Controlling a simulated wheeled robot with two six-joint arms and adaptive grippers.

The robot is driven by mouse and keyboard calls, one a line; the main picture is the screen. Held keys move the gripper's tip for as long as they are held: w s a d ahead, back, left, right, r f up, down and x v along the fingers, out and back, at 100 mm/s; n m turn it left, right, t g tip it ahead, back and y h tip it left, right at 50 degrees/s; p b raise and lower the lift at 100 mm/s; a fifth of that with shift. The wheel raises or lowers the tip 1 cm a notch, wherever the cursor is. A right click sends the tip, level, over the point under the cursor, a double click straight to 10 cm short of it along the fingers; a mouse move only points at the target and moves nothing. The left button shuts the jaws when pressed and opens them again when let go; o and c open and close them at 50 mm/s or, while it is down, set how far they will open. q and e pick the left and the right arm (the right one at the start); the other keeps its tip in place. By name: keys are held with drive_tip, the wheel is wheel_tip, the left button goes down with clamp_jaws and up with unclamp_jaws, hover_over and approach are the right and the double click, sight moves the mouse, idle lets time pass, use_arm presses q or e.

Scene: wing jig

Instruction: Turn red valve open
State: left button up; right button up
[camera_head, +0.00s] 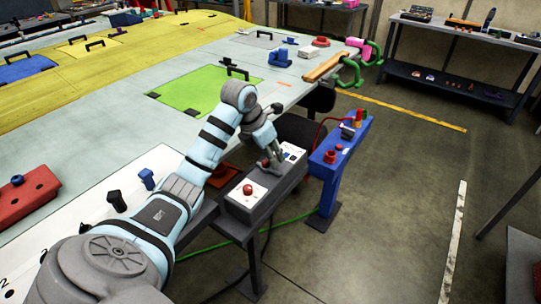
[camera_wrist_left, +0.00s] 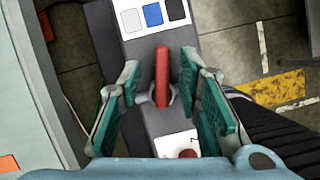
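The red valve (camera_wrist_left: 162,80) shows in the left wrist view as a red bar handle on a grey round mount. Its handle lies roughly along the length of the grey control box (camera_wrist_left: 140,62). My left gripper (camera_wrist_left: 162,88) is open, with one teal-padded finger on each side of the handle and a visible gap to it on both sides. In the head view my left gripper (camera_head: 270,163) is over the grey control box (camera_head: 262,205) and largely hides the valve. My right gripper is not in view.
A red knob (camera_head: 247,189) sits on a white plate on the same box, close to the gripper. A blue stand (camera_head: 335,170) with a red hose is to the right. The wing panel (camera_head: 110,130) borders the box on the left. Floor to the right is mostly clear.

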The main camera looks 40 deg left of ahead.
use_arm(q)
drive_tip(key=shift+d, duration=0.1)
clamp_jaws()
drive_tip(key=shift+r+m, duration=0.1)
drive_tip(key=shift+m, duration=0.3)
drive_tip(key=m, duration=0.1)
drive_tip(key=m+h+p, duration=0.1)
drive_tip(key=shift+d+m, duration=0.25)
drive_tip(key=shift+m, duration=0.05)
drive_tip(key=m+h, duration=0.1)
drive_tip(key=m, duration=0.1)
drive_tip(key=shift+s+d+m+g, duration=0.1)
drive_tip(key=shift+d+m+g, duration=0.05)
drive_tip(key=shift+m+g, duration=0.2)
drive_tip(key=m, duration=0.1)
drive_tip(key=m+g+h, duration=0.1)
drive_tip(key=m, duration=0.1)
drive_tip(key=m+g, duration=0.1)
drive_tip(key=m, duration=0.1)
drive_tip(key=shift+s+d, duration=0.25)
drive_tip(key=shift+s, duration=0.1)
drive_tip(key=shift+s+d+m+g+h+p, duration=0.1)
drive_tip(key=shift+m+g+h+p, duration=0.15)
drive_tip(key=shift+m, duration=0.45)
drive_tip(key=shift+s+a+m+g+p, duration=0.1)
drive_tip(key=shift+m+g+p, duration=0.15)
drive_tip(key=shift+m, duration=0.4)
drive_tip(key=shift+s+d+m+g+h+p, duration=0.15)
drive_tip(key=shift+m+p, duration=0.2)
drive_tip(key=shift+m, duration=0.35)
